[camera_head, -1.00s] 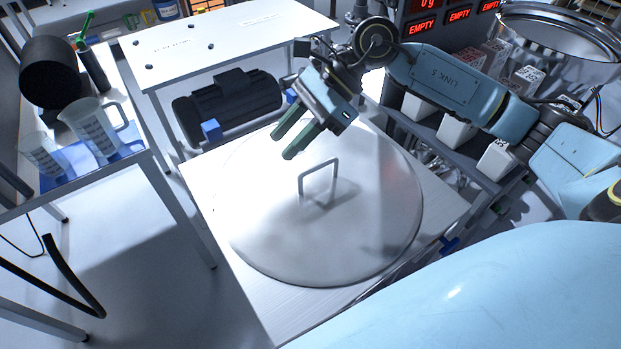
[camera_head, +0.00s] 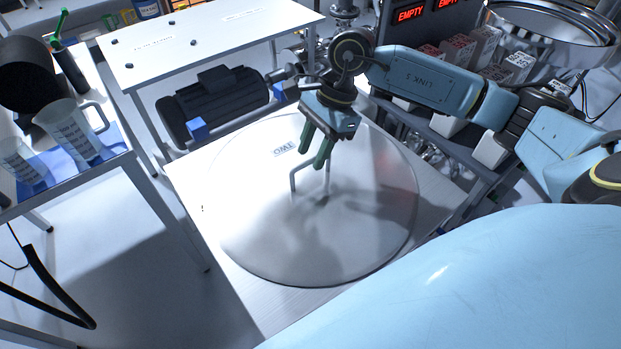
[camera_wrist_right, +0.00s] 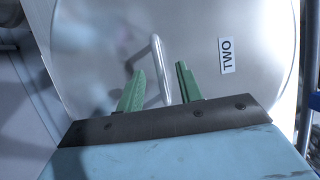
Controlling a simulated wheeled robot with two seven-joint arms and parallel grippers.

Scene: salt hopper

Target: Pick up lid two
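Lid two (camera_head: 250,225) is a large round metal disc lying flat on a white table, with a "TWO" label (camera_head: 284,149) near its far edge. Its bar handle (camera_head: 293,181) stands up from the middle. My right gripper (camera_head: 313,160) is over the lid, pointing down, its two green fingers apart at the handle. In the right wrist view, the handle (camera_wrist_right: 159,70) runs between the open fingers (camera_wrist_right: 160,90), and the label (camera_wrist_right: 227,55) is to the right. I cannot tell whether a finger touches the handle. My left gripper is not in view.
A black motor (camera_head: 215,103) stands behind the lid's table (camera_head: 190,185). A side table at left holds clear measuring jugs (camera_head: 70,130). White cartons (camera_head: 490,150) fill a dark shelf at right, near a large metal bowl (camera_head: 550,30).

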